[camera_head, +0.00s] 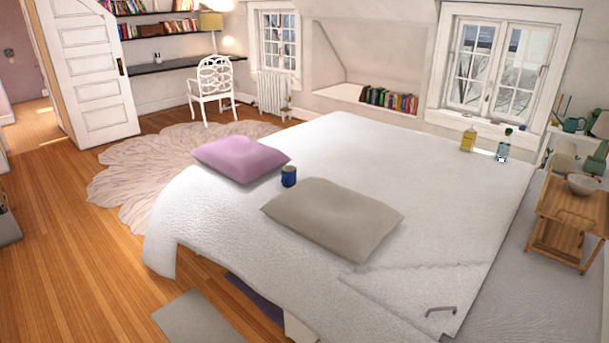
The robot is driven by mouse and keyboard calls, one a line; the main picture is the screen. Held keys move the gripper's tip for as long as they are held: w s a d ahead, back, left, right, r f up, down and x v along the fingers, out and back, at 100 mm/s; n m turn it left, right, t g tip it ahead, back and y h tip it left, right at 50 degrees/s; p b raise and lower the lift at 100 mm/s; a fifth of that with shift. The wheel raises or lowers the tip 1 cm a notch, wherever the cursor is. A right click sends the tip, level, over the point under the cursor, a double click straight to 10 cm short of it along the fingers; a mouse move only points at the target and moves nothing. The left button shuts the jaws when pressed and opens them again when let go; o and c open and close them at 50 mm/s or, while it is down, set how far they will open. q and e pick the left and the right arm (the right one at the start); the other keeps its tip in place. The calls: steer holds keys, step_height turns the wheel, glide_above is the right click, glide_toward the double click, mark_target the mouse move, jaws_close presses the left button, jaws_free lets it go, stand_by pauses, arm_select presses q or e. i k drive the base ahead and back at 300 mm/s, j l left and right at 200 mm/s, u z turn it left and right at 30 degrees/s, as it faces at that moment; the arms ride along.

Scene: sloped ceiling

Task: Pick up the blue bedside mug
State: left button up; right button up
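The blue mug (289,177) stands upright on the white bed (400,150). It sits between the purple pillow (240,159) on its left and the grey-beige pillow (333,218) on its right. The mug's rim looks lighter than its body, and I cannot make out its handle clearly. Neither of my grippers shows in the head view, so nothing is seen touching the mug.
Two bottles, one yellow (468,138) and one clear blue (503,145), stand at the bed's far right. A wooden cart (568,210) is at the right. Wood floor (75,255) is open at the left, with a round rug (130,180) beyond.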

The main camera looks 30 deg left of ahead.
mark_target(288, 173)
steer(key=i+j+z, duration=0.1)
steer(key=j, duration=0.35)
steer(key=i+j+z, duration=0.1)
steer(key=j, duration=0.4)
steer(key=i+j+z, duration=0.1)
steer(key=j, duration=0.35)
steer(key=i+j+z, duration=0.1)
steer(key=j, duration=0.4)
steer(key=i+j, duration=0.1)
steer(key=j, duration=0.5)
steer(key=i+j, duration=0.1)
steer(key=j, duration=0.5)
steer(key=i+j, duration=0.1)
steer(key=j, duration=0.5)
steer(key=i+j, duration=0.1)
steer(key=j, duration=0.15)
steer(key=i+j, duration=0.1)
steer(key=j, duration=0.15)
steer(key=k+l, duration=0.1)
steer(key=i+l, duration=0.1)
steer(key=i, duration=0.35)
